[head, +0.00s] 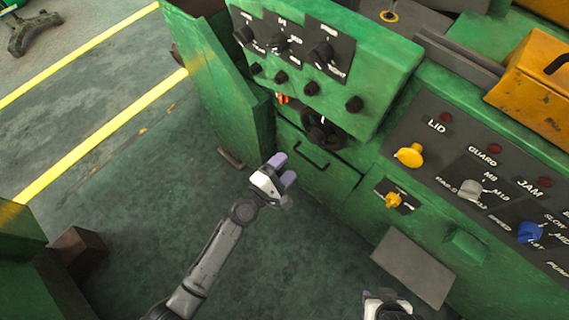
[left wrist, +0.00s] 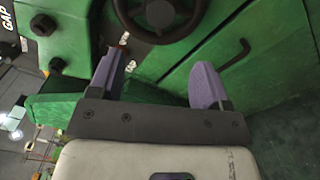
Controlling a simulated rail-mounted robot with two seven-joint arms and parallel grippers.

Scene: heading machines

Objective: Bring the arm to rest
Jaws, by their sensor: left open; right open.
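My left arm reaches in from the bottom left in the head view. Its left gripper (head: 284,170) hangs in free space in front of the green machine (head: 372,78), with its purple fingers apart and nothing between them. In the left wrist view the two fingers of the left gripper (left wrist: 160,85) are spread, facing a dark handwheel (left wrist: 168,14) and a green door with a handle (left wrist: 235,53). No contact with the machine is visible. My right gripper (head: 388,300) shows only partly at the bottom edge of the head view; its fingertips are hard to make out.
A control panel with a yellow knob (head: 410,155), a grey knob (head: 470,189) and a blue knob (head: 530,232) is at the right. Below it are a small yellow switch (head: 393,200) and a grey plate (head: 412,267). Green floor (head: 150,200) with yellow lines lies open at the left.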

